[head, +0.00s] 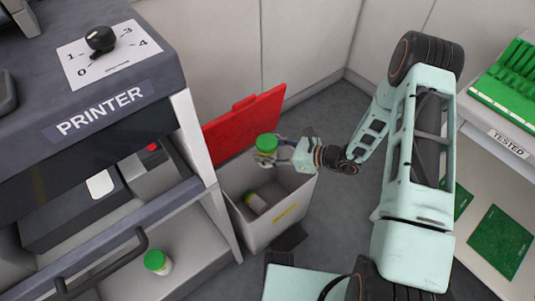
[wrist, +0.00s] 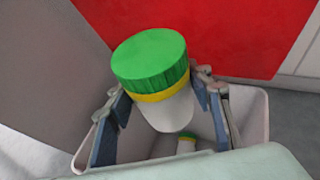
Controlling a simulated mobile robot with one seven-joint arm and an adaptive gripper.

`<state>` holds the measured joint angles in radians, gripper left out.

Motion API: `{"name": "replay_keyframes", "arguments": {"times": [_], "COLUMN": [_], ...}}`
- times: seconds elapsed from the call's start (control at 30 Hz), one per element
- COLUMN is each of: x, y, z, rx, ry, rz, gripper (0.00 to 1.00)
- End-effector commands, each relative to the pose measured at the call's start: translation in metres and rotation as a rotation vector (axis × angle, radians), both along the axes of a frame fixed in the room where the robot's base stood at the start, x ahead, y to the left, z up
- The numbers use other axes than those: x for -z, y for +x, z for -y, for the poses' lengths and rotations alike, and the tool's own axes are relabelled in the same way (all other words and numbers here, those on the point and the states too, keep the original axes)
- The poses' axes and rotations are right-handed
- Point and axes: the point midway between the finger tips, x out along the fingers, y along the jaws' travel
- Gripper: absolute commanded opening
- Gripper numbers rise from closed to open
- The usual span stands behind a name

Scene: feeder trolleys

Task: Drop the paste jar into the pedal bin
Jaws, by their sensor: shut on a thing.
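My gripper (head: 278,150) is shut on a paste jar (head: 267,144) with a green lid, a yellow band and a white body. The wrist view shows this jar (wrist: 152,70) between the two fingers, over the bin's opening. The pedal bin (head: 290,222) is light grey with a yellow label, and its red lid (head: 245,122) stands open at the back. Another jar (head: 255,203) lies inside the bin. It also shows in the wrist view (wrist: 187,141), below the held jar.
The printer cabinet (head: 107,108) stands close to the bin's left side. A further green-lidded jar (head: 157,263) stands on its lower shelf. At the right is a bench marked TESTED (head: 509,143) with green boards (head: 500,240). Grey floor is free behind the bin.

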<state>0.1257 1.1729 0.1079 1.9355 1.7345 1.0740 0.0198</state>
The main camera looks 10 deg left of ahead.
Motion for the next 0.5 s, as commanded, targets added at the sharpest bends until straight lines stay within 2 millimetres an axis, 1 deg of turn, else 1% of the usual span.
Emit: {"name": "replay_keyframes", "arguments": {"times": [0.17, 0.5], "x": [0.011, 0.049], "y": [0.000, 0.000], "z": [-0.001, -0.001], "rx": [0.000, -0.001], "ry": [0.003, 0.003], "rz": [0.002, 0.000], "gripper": [0.03, 0.03]}}
